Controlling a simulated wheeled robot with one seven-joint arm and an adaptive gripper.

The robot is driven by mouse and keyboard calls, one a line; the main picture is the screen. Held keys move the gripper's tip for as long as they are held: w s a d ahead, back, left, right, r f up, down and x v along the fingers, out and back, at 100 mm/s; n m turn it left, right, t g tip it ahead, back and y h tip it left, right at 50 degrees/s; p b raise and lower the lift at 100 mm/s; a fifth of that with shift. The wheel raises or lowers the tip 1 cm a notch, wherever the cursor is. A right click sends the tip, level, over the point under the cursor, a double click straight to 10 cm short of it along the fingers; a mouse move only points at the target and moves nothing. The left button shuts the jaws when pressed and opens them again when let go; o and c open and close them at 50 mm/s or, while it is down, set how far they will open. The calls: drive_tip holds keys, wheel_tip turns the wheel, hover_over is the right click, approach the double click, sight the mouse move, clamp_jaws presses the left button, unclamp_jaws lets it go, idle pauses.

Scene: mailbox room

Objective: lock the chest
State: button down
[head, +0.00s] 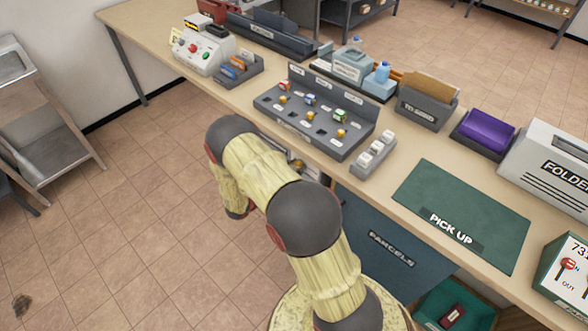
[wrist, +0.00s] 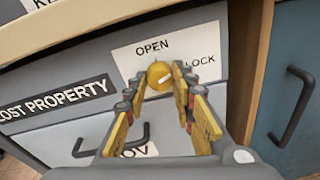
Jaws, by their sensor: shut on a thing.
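The grey chest (wrist: 60,107), labelled LOST PROPERTY, stands under the worktop in the wrist view. A white plate (wrist: 190,36) on its front reads OPEN at the top and LOCK at the right. My gripper (wrist: 161,85) is shut on the knob, one finger on each side. Below are a dark drawer handle (wrist: 112,140) and a second white label, partly hidden by my gripper. In the head view my arm hides most of the chest and my gripper.
The worktop edge (wrist: 100,24) runs just above the knob. A blue PARCELS cabinet (head: 385,235) with a dark handle (wrist: 292,108) stands to the right, past a wooden panel (wrist: 249,70). The worktop holds a key rack (head: 318,118) and a green PICK UP mat (head: 465,205).

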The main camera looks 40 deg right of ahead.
drive_tip(key=shift+m+t+b, duration=0.4)
drive_tip(key=shift+m+b, duration=0.1)
drive_tip(key=shift+m, duration=1.3)
drive_tip(key=c, duration=1.5)
unclamp_jaws()
drive_tip(key=shift+a, duration=0.1)
drive_tip(key=a, duration=0.4)
drive_tip(key=a+r, duration=0.1)
drive_tip(key=a, duration=0.2)
drive_tip(key=s+a, duration=0.1)
drive_tip(key=a, duration=0.3)
drive_tip(key=shift+a+r, duration=0.15)
drive_tip(key=shift+a, duration=0.2)
